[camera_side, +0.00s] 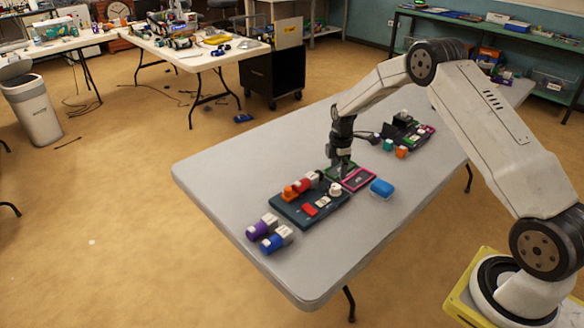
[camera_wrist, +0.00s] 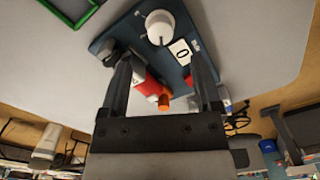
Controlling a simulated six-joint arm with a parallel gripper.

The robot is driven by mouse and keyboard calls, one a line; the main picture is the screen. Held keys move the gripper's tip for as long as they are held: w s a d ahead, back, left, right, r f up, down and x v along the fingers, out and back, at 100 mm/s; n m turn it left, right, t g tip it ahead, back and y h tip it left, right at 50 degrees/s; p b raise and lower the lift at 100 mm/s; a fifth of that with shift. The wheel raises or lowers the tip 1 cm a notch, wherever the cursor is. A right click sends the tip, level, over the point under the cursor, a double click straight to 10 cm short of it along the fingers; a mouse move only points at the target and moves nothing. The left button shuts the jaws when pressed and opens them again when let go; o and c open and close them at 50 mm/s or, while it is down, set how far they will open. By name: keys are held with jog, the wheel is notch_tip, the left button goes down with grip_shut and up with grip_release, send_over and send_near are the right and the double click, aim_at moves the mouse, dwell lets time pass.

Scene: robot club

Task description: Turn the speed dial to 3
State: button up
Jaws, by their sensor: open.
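The dark blue panel (camera_side: 285,212) lies on the grey table. Its round white dial (camera_side: 336,188) stands near the panel's far right end. I cannot read where the dial points. My gripper (camera_side: 341,172) hangs above the table just beyond the dial. Its two fingers (camera_wrist: 162,62) are apart in the wrist view, with nothing held; the dial is not between them.
Red-and-white and orange parts (camera_side: 298,187) stand on the panel. Purple (camera_side: 262,226) and blue (camera_side: 277,239) blocks lie at the near left. A pink-framed piece (camera_side: 358,179) and a blue block (camera_side: 381,187) sit at right. Another cluster (camera_side: 405,135) stands farther back.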

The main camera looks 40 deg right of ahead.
aim_at(336, 186)
jog(key=shift+f, duration=3.5)
grip_shut()
